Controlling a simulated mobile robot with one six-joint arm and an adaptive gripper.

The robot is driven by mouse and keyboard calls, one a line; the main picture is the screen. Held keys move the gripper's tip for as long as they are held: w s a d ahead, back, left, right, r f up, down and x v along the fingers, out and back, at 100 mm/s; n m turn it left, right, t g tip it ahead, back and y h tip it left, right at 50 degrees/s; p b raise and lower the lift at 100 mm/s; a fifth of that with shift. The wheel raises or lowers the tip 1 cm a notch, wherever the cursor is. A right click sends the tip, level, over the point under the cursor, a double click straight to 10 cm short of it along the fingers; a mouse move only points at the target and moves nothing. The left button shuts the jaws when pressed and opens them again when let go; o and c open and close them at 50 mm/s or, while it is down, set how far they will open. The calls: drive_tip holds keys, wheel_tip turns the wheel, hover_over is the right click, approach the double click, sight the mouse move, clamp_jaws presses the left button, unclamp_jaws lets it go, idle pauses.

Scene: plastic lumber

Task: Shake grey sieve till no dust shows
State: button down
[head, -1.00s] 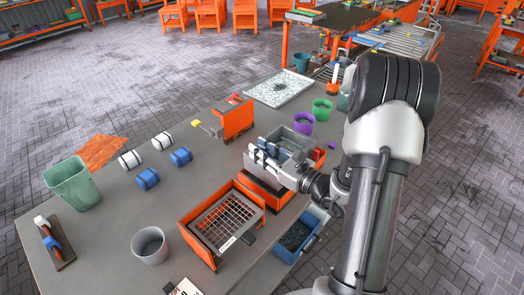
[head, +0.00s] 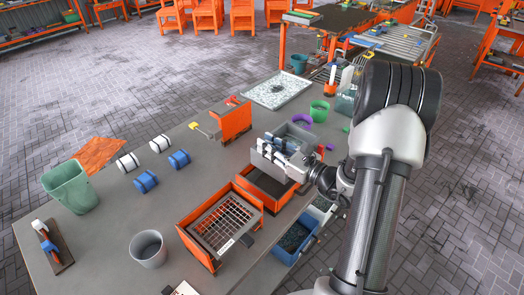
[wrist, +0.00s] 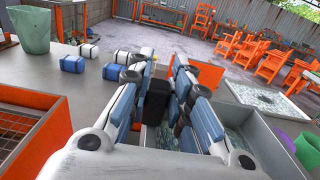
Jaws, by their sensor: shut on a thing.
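The grey sieve (head: 272,166) is a box-like tray, held up over an orange-rimmed tray (head: 262,188). In the wrist view my gripper (wrist: 160,78) is shut on the sieve's black handle (wrist: 157,102). The sieve's grey wall (wrist: 258,140) shows at the right there, with pale greenish and dark bits inside. My fingers hide part of the interior, so I cannot tell how much fine dust is among the bits.
An orange frame with a grid screen (head: 226,222) stands in front, beside a blue bin (head: 295,243). A grey cup (head: 148,249) and green bin (head: 68,187) stand left. An orange upright holder (head: 236,122), speckled tray (head: 279,90) and green cup (head: 319,110) stand behind.

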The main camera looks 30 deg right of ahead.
drive_tip(key=shift+d, duration=0.1)
drive_tip(key=c, duration=1.4)
unclamp_jaws()
drive_tip(key=shift+c, duration=0.2)
drive_tip(key=v, duration=1.2)
